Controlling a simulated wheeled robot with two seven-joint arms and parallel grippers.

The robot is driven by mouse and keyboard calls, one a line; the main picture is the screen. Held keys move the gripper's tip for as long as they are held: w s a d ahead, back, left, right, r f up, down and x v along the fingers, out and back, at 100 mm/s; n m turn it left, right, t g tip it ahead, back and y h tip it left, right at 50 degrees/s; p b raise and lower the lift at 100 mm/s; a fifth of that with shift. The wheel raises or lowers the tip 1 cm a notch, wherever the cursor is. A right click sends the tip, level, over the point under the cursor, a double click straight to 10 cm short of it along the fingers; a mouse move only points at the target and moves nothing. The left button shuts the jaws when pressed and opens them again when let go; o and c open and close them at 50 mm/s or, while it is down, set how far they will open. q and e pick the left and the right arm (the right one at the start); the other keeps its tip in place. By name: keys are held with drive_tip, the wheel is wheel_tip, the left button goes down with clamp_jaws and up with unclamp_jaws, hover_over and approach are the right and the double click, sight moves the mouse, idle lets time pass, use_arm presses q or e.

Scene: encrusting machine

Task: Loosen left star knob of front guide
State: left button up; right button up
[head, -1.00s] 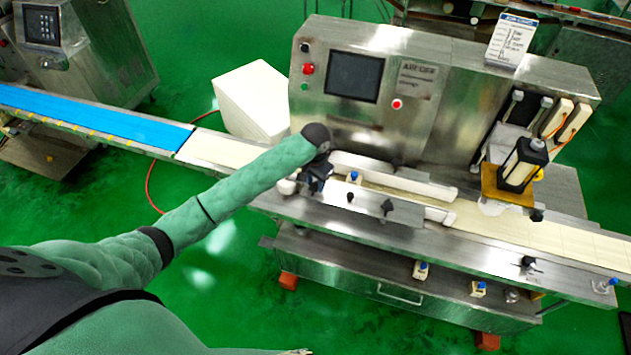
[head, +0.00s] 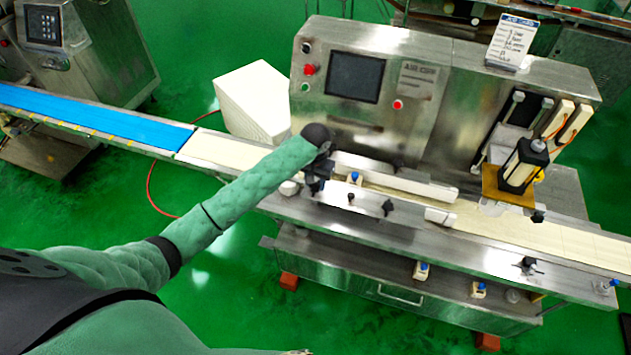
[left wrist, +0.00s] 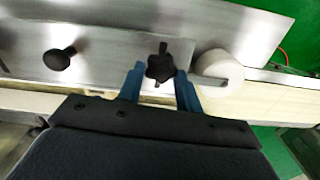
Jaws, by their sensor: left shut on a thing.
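The left star knob (left wrist: 160,66) is black and lobed and sits on the metal plate of the front guide (left wrist: 110,60) in the left wrist view. My left gripper (left wrist: 158,86) has its blue fingers on either side of the knob and is shut on it. In the head view my left gripper (head: 316,184) is over the left end of the guide and hides this knob. Another dark knob (head: 388,208) stands farther right on the front guide (head: 368,212). My right gripper is not in view.
A round black knob (left wrist: 60,59) is on the plate left of the star knob, and a white roller (left wrist: 212,66) is close on its right. The rear white guide rail (head: 415,184) lies behind. The control panel (head: 353,78) rises behind the belt.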

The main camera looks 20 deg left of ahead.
sight(316, 184)
use_arm(q)
drive_tip(key=o, duration=1)
drive_tip(key=shift+r, duration=0.1)
drive_tip(key=shift+w+r+b, duration=0.1)
drive_tip(key=shift+r+b, duration=0.1)
drive_tip(key=shift+b, duration=0.1)
wheel_tip(316, 184, up, 6)
drive_tip(key=b, duration=0.2)
drive_tip(key=shift+b, duration=0.4)
drive_tip(key=shift+r, duration=0.65)
